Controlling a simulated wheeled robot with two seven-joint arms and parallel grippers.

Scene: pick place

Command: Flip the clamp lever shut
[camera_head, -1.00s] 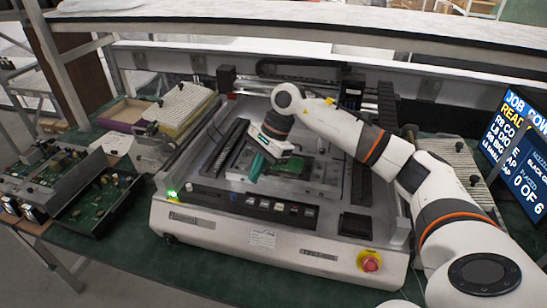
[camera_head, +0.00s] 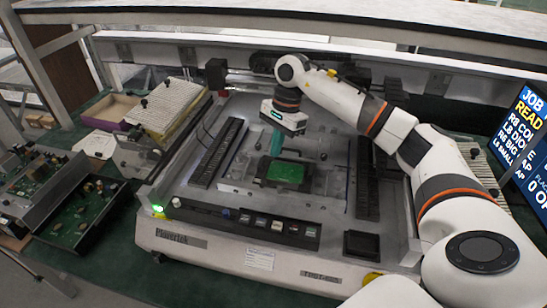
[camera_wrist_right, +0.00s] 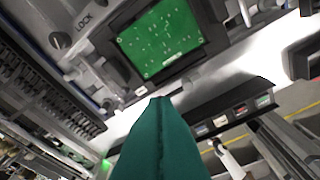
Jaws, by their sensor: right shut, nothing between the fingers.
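A green circuit board (camera_head: 286,173) lies in a dark frame in the middle of the machine; it also shows in the right wrist view (camera_wrist_right: 160,42). In the right wrist view a dark round knob (camera_wrist_right: 60,40) stands beside the word LOCK, next to metal clamp parts. I cannot tell from this angle how the clamp lever is set, and it is too small to make out in the head view. My right gripper (camera_head: 275,148), with teal fingers, points down just behind and left of the board. Its fingers (camera_wrist_right: 160,105) are together and empty. My left gripper is out of view.
Black slotted racks (camera_head: 218,152) flank the work area. A row of buttons (camera_head: 262,223) runs along the machine's front. A shelf (camera_head: 330,22) hangs above the back. A monitor (camera_head: 520,140) stands at the right, and board trays (camera_head: 85,215) lie at the left.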

